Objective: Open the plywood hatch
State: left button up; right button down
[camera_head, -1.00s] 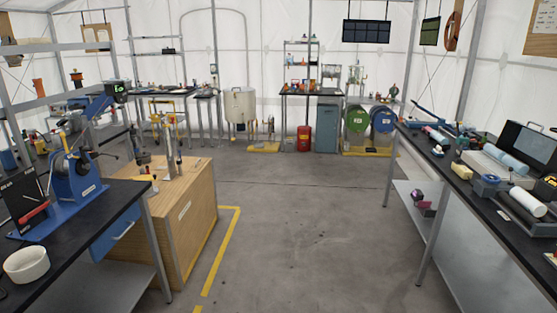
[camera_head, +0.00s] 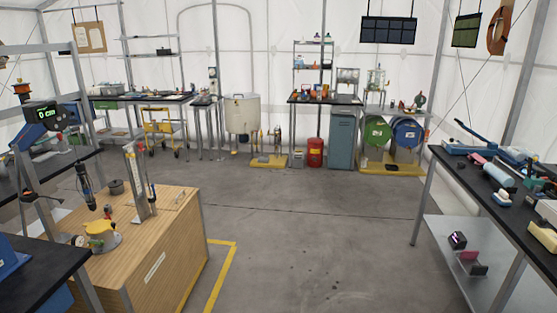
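A plywood cabinet (camera_head: 178,258) stands at the lower left, with a pale strip, a label or a handle, on its front face. I cannot tell whether any of its faces is the plywood hatch; no open panel shows on it. A tan plywood-like board (camera_head: 89,38) with cut-outs hangs high at the back left. Neither of my grippers is in view.
A dark bench (camera_head: 30,262) is at the left edge, and a long dark bench (camera_head: 470,170) runs along the right. Back benches, a white tank (camera_head: 242,113), a red can (camera_head: 315,152) and green and blue drums (camera_head: 407,134) line the far side. The middle floor (camera_head: 310,225) is clear.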

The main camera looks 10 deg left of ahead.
aim_at(169, 200)
jog(key=i+l, duration=0.1)
jog(key=i, duration=1.75)
jog(key=i+u, duration=0.25)
jog(key=i, duration=0.15)
jog(key=i+l+u, duration=0.2)
jog(key=i, duration=0.25)
jog(key=i+l+u, duration=0.1)
jog(key=i+u, duration=0.15)
jog(key=i, duration=0.15)
